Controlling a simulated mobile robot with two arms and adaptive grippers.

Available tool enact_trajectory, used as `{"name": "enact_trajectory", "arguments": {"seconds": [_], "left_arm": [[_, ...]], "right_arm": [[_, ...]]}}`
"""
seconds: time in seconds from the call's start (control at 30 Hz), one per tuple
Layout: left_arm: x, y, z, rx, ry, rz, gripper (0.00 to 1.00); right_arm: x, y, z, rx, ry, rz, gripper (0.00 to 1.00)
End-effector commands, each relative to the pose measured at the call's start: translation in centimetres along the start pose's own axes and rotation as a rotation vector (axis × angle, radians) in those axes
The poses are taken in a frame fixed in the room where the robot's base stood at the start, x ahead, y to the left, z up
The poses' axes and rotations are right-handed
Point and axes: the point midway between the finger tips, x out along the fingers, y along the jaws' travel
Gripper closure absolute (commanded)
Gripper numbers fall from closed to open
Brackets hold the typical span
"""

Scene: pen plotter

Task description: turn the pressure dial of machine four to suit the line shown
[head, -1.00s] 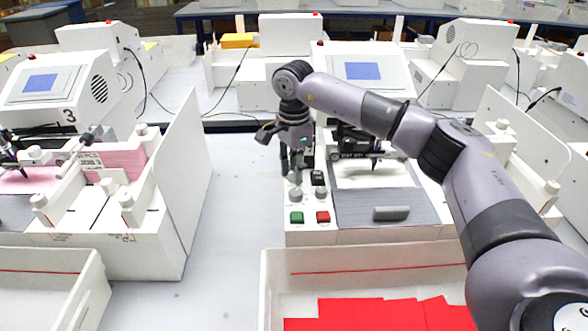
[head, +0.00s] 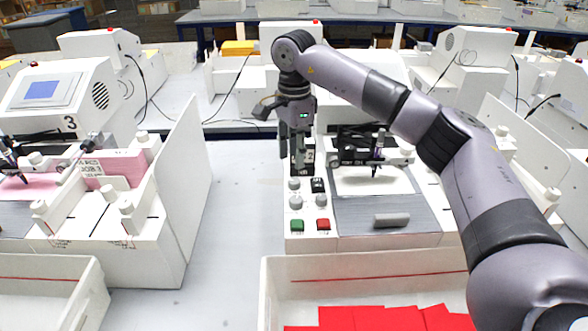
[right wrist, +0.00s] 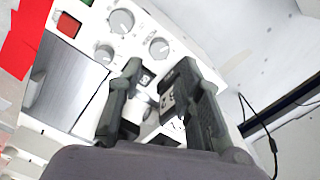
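A white plotter (head: 375,239) stands in the middle of the head view; my arm hides part of it and I see no number on it. Its front-left panel has several grey dials, including an upper dial (head: 294,184), a lower dial (head: 296,202) and a right dial (head: 320,199). I cannot read any dial labels. My right gripper (head: 297,166) is above the panel's back, clear of these dials. Its fingers (right wrist: 158,68) are apart and empty in the right wrist view. My left gripper is out of view.
A green button (head: 297,225) and red button (head: 323,224) sit at the panel's front. A pen (head: 379,150) stands over white paper; any drawn line is too small to read. Machine 3 (head: 145,235) is at left. A bin (head: 280,262) with red sheets stands in front.

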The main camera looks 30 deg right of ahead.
Motion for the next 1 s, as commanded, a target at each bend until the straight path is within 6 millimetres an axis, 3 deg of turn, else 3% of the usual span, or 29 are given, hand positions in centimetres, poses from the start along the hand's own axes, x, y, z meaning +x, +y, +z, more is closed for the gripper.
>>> {"name": "enact_trajectory", "arguments": {"seconds": [0.1,0.3,1.0], "left_arm": [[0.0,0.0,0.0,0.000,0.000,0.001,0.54],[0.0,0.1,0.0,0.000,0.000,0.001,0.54],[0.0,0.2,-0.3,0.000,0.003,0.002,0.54]], "right_arm": [[-2.5,-0.1,0.1,-0.001,0.000,-0.004,0.67],[-4.7,0.0,0.0,-0.001,0.000,-0.001,0.67],[-5.1,0.0,0.0,-0.001,0.000,0.000,0.67]]}}
